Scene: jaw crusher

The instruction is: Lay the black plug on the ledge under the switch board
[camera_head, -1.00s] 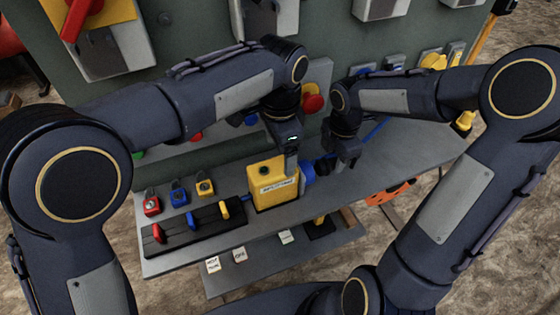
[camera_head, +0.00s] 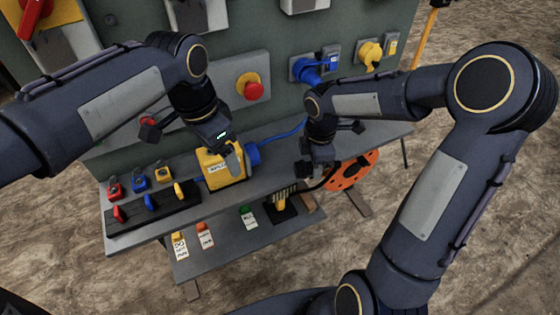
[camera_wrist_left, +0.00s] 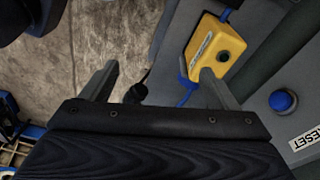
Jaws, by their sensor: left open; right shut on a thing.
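The switch board (camera_head: 130,25) is a grey-green panel with the grey ledge (camera_head: 270,185) under it. My right gripper (camera_head: 310,176) is over the ledge's front edge, right of the yellow box. It is shut on what looks like the black plug, which is mostly hidden by the jaws; a black cable (camera_head: 326,182) runs beside it. My left gripper (camera_head: 228,160) is open by the yellow box (camera_head: 217,170). In the left wrist view the open jaws (camera_wrist_left: 160,78) are apart, and a small dark piece (camera_wrist_left: 137,92) shows between them; I cannot tell what it is.
Red, blue and yellow padlocks (camera_head: 140,182) and a black strip with coloured levers (camera_head: 150,210) fill the ledge's left part. A lower shelf (camera_head: 225,235) bears tags. A blue plug (camera_head: 306,69) is at the board. An orange reel (camera_head: 352,170) stands right.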

